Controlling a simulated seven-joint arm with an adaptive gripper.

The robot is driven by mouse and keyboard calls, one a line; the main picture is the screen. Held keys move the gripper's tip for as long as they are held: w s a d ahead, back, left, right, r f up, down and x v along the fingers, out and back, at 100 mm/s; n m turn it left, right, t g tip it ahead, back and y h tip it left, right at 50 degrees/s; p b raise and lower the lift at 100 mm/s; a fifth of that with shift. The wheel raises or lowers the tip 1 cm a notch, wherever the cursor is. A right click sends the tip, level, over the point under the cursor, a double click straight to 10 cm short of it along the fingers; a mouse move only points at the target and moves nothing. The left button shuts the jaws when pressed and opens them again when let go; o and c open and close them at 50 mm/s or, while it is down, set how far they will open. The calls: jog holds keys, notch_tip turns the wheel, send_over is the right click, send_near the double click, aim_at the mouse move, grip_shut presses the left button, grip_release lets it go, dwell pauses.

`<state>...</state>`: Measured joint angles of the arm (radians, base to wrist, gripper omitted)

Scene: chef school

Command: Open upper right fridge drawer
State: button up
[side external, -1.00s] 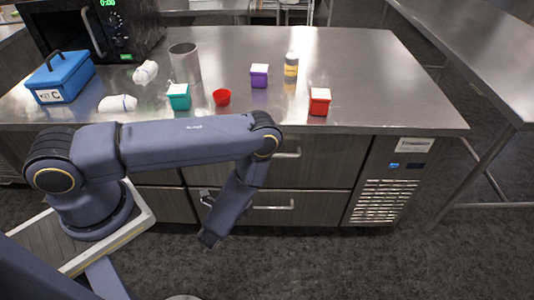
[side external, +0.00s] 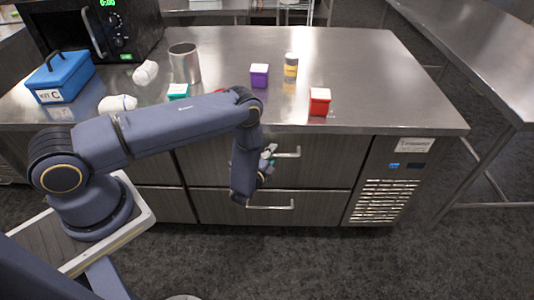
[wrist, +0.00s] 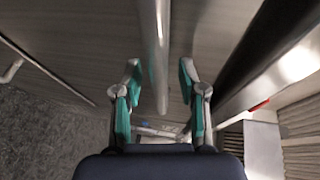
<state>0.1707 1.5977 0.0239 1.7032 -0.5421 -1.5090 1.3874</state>
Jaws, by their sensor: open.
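The upper right fridge drawer (side external: 330,160) is shut, its dark front flush with the counter unit. Its silver bar handle (side external: 290,153) shows just right of my gripper (side external: 270,158), which is partly hidden behind my arm. In the wrist view the handle (wrist: 154,30) runs lengthwise through the gap between the two green-padded fingers of my gripper (wrist: 160,70). The fingers are open, one on each side of the bar, with visible gaps, and do not grip it.
The lower right drawer, with its handle (side external: 272,206), is shut below. The steel counter (side external: 390,90) overhangs above, holding a red box (side external: 319,103), a purple box (side external: 259,77) and a yellow-labelled bottle (side external: 291,66). A vent panel (side external: 380,200) is at right. The floor in front is clear.

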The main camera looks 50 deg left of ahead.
grip_shut()
dwell(0.6)
